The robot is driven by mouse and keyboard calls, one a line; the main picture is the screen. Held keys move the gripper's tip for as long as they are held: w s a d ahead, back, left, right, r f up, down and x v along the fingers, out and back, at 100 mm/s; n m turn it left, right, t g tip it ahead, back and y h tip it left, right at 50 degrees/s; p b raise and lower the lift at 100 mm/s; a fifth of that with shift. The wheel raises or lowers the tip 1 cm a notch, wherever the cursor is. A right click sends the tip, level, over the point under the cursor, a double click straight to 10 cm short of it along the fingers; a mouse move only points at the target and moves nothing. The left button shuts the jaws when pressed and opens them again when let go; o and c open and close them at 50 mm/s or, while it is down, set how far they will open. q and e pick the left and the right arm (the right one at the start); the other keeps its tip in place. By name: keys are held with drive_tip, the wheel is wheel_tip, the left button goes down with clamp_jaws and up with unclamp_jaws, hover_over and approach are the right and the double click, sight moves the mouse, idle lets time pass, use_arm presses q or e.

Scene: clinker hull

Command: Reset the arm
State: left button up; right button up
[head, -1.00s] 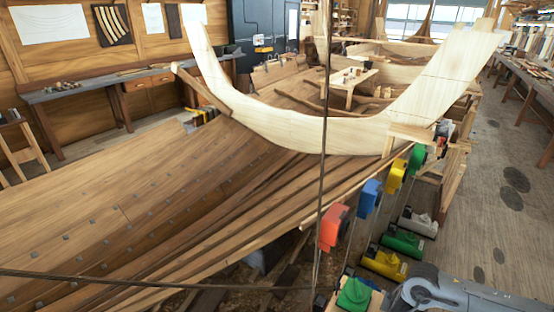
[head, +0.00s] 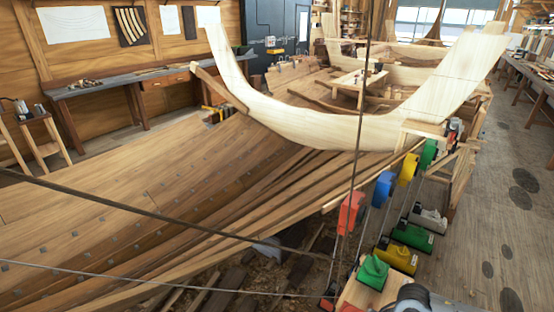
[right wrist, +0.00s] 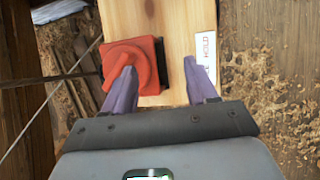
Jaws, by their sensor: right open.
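My right gripper (right wrist: 160,75) shows in the right wrist view with its two purple fingers apart and nothing clear between them. A red block (right wrist: 130,65) lies on a pale wooden board (right wrist: 178,20) under it. The left-hand finger overlaps the red block in the picture; I cannot tell whether they touch. In the head view only a bit of my right arm shows at the bottom edge, and its gripper is out of the picture. My left gripper is not in view.
Red (head: 350,213), blue (head: 383,188), yellow (head: 407,168) and green (head: 428,153) pieces hang along the planked hull's (head: 130,215) edge. Coloured blocks stand below, including a green one (head: 373,270). Dark lines cross the view.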

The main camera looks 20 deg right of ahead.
drive_tip(key=s+a+r+m+t+y, duration=0.1)
drive_tip(key=s+a+r+m+y, duration=0.3)
drive_tip(key=a, duration=1.1)
drive_tip(key=s+a+f+m+t+y, duration=0.15)
drive_tip(key=a+m, duration=0.45)
drive_tip(key=a, duration=0.8)
drive_tip(key=s+d+r+m+g+h+p, duration=0.15)
drive_tip(key=s+d+m+g, duration=0.25)
drive_tip(key=s+d+m, duration=0.75)
use_arm(q)
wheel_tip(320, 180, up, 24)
drive_tip(key=p, duration=2.2)
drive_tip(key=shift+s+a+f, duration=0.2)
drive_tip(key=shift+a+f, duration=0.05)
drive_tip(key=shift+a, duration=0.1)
use_arm(e)
wheel_tip(320, 180, up, 23)
drive_tip(key=a+m, duration=0.1)
drive_tip(key=a, duration=0.1)
drive_tip(key=shift+r+t, duration=0.15)
drive_tip(key=shift+t, duration=0.2)
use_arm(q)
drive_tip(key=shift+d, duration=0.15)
